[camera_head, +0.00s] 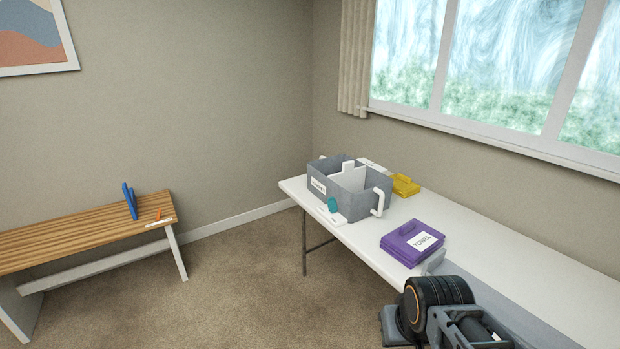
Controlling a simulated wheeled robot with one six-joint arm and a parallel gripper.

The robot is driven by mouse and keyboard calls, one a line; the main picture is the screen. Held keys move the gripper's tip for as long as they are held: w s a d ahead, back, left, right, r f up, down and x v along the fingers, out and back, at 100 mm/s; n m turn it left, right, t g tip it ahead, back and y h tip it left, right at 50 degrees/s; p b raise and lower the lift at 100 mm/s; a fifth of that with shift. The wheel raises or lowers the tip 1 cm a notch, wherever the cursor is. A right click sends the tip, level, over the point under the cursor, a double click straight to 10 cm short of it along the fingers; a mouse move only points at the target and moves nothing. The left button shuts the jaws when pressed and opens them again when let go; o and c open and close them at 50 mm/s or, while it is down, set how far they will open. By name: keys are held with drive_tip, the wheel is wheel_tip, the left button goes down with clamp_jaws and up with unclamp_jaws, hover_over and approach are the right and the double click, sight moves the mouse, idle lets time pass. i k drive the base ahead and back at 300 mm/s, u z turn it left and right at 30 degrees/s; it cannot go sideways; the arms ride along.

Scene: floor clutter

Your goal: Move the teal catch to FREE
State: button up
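The teal catch (332,204) is a small rounded piece on the near side of a grey two-part caddy (355,204), close to its front corner. The caddy stands on the white table and has white handles and a white label on its left side. A white strip (328,217) with small dark marks lies by the catch; its lettering is too small to read, so I cannot tell the catch's setting. Part of my arm shows at the bottom right, well short of the caddy. I cannot make out my gripper's fingers.
A purple case (412,242) labelled TOWEL lies on the white table (480,240), between the caddy and my arm. A yellow case (404,185) sits behind the caddy. A wooden bench (80,237) with a blue object (130,201) stands left. Carpet between is clear.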

sight(331, 203)
drive_tip(key=u, duration=0.2)
drive_tip(key=i, duration=0.7)
drive_tip(key=u, duration=1.15)
drive_tip(key=i, duration=1.4)
drive_tip(key=z, duration=0.2)
